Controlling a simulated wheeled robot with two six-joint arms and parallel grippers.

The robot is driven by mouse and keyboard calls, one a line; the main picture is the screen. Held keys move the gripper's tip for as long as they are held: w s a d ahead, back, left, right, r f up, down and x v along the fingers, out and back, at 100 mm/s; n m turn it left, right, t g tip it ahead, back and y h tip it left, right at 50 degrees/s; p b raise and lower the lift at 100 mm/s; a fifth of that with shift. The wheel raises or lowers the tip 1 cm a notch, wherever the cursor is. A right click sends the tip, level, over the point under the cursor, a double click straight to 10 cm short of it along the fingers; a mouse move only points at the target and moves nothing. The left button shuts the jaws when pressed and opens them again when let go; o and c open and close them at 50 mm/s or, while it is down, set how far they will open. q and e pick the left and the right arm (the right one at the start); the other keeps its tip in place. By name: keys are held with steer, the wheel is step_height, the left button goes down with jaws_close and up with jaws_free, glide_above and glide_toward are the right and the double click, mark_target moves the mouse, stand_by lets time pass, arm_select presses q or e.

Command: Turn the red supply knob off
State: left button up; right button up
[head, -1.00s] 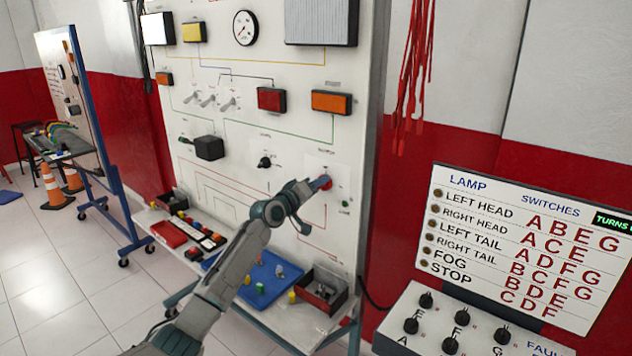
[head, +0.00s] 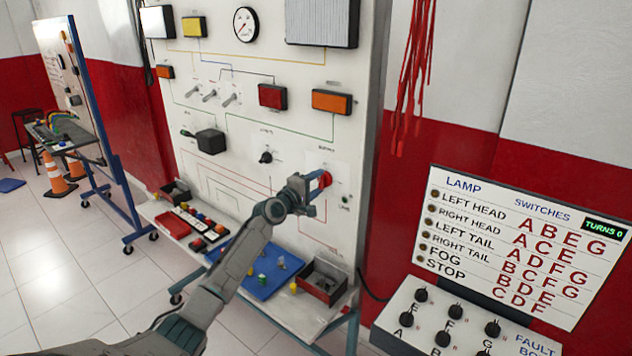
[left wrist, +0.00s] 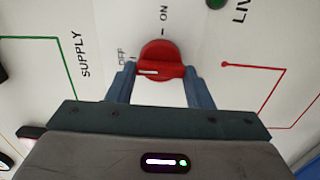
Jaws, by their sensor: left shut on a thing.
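The red supply knob (head: 326,178) is on the white upright panel, to the right of the black knob. In the left wrist view, the red knob (left wrist: 160,55) has a raised bar with a white mark on its left part, pointing toward the OFF label. The ON label stands above the knob, and the word SUPPLY is to the left. My left gripper (head: 317,183) is at the knob, with its two blue fingers (left wrist: 160,76) on either end of the bar, shut on it. My right gripper is not in view.
A green lamp (head: 345,200) sits just right of the knob. Below is a shelf with a blue mat (head: 262,285) and an open box (head: 322,280). A lamp-switch board (head: 520,250) and fault box stand at the right. Red leads (head: 412,80) hang beside the panel.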

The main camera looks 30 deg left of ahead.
arm_select(q)
steer(key=shift+f, duration=0.1)
stand_by(0.5)
steer(key=o, duration=1)
steer(key=shift+s+a+p, duration=0.15)
steer(key=shift+s+p, duration=0.05)
steer(key=shift+s, duration=1.6)
steer(key=shift+s+a+p, duration=0.15)
steer(key=shift+s+p, duration=0.05)
steer(key=shift+s, duration=1.6)
steer(key=shift+s+a+p, duration=0.15)
steer(key=shift+s+p, duration=0.05)
steer(key=shift+s, duration=1.6)
